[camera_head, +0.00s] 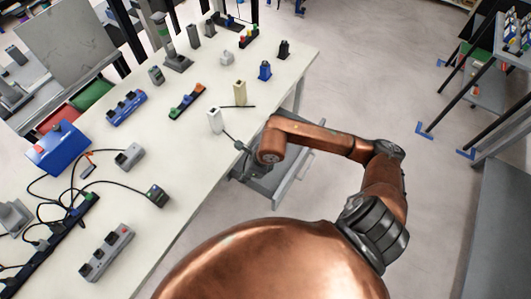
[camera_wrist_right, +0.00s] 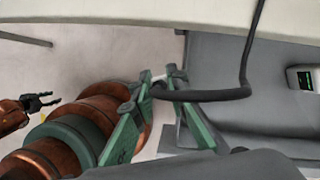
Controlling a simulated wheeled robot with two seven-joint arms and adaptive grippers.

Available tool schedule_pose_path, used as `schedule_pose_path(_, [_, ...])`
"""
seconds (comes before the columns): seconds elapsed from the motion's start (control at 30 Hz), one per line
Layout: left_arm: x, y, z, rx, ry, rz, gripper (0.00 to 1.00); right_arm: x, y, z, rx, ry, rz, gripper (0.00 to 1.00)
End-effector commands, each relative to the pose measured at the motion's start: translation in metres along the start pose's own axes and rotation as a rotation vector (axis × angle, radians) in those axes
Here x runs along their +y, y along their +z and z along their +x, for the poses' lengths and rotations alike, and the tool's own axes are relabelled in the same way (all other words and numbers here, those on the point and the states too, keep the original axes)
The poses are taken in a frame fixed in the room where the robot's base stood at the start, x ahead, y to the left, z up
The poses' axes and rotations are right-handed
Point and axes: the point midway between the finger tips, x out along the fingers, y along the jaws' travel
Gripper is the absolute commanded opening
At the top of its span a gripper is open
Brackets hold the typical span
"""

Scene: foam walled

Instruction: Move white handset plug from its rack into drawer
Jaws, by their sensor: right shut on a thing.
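The white handset (camera_head: 215,120) stands upright near the table's right edge. Its dark cord runs to my right gripper, which the copper arm mostly hides in the head view. In the right wrist view my right gripper (camera_wrist_right: 158,81) is shut on a small white piece, apparently the white handset plug (camera_wrist_right: 158,77), with the black cord (camera_wrist_right: 215,95) looping away from it. The grey drawer (camera_head: 288,187) is open below the table edge. In the wrist view the gripper is beside or over its grey wall (camera_wrist_right: 205,65); the height is unclear. My left gripper (camera_wrist_right: 42,101) appears open and empty.
A cream handset (camera_head: 240,93) and a blue handset (camera_head: 265,70) stand farther back on the table. A device with a green screen (camera_wrist_right: 304,78) is in the drawer area. Power strips (camera_head: 106,252) and cables crowd the table's left.

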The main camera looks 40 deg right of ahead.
Motion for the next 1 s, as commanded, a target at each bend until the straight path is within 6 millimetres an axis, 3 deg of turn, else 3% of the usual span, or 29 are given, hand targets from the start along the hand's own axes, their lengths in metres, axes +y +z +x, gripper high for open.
schedule_pose_path(0.2, [0.001, 0.006, 0.013, -0.009, 0.001, 0.0, 0.4, -0.007, -0.005, 0.012, 0.001, -0.102, 0.25, 0.0])
schedule_pose_path(0.37, [0.001, 0.009, 0.015, -0.012, 0.001, 0.0, 0.4, -0.016, -0.008, 0.015, 0.004, -0.131, 0.32, 0.0])
schedule_pose_path(0.77, [0.0, 0.016, 0.027, -0.023, 0.001, 0.0, 0.4, -0.103, -0.029, 0.051, 0.007, -0.132, 0.328, 0.0])
schedule_pose_path(1.0, [0.001, 0.02, 0.035, -0.029, 0.001, 0.0, 0.4, -0.134, -0.045, 0.086, 0.005, -0.13, 0.325, 0.0])
